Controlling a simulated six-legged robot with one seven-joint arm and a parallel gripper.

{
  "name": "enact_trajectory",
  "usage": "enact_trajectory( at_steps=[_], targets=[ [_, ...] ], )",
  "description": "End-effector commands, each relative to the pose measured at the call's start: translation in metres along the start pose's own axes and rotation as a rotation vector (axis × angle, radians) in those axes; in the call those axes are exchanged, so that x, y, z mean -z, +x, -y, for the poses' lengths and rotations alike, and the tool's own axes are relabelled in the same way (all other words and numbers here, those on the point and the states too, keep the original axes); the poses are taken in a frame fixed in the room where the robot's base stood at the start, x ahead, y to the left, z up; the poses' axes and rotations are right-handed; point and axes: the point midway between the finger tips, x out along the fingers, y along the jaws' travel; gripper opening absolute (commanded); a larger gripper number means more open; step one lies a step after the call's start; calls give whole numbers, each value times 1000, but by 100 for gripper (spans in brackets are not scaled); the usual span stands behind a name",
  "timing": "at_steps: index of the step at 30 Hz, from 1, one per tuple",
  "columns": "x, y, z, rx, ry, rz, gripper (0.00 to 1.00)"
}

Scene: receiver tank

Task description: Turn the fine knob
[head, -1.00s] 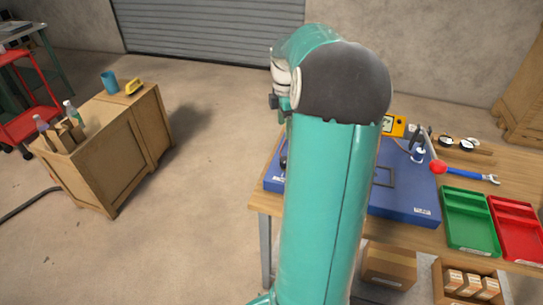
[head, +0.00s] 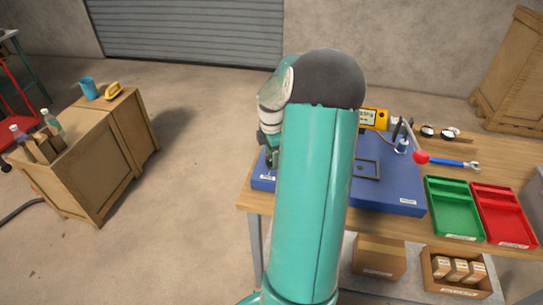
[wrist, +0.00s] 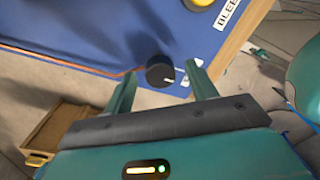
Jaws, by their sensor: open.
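A round black knob (wrist: 160,71) with a white mark stands on the blue panel (wrist: 95,30) in the wrist view. My gripper (wrist: 158,75) is open, with one green finger left of the knob and the other right of it. I cannot tell whether the fingers reach down around the knob or stay above it; no clear contact shows. In the head view the blue panel (head: 400,190) lies on the workbench, and my arm hides the knob and the gripper's fingers.
A label (wrist: 228,13) and a yellow part (wrist: 200,2) are near the panel's edge. A wooden cabinet (head: 80,165) stands left; the floor between is clear.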

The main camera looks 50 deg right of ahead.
Motion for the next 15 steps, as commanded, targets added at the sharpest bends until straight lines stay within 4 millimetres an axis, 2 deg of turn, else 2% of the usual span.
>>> enact_trajectory(
  at_steps=[3,11,15],
  targets=[
    [1,8,0,1,-2,0,57],
    [2,9,-1,0,-2,0,57],
    [1,9,-1,0,-1,0,32]
  ],
)
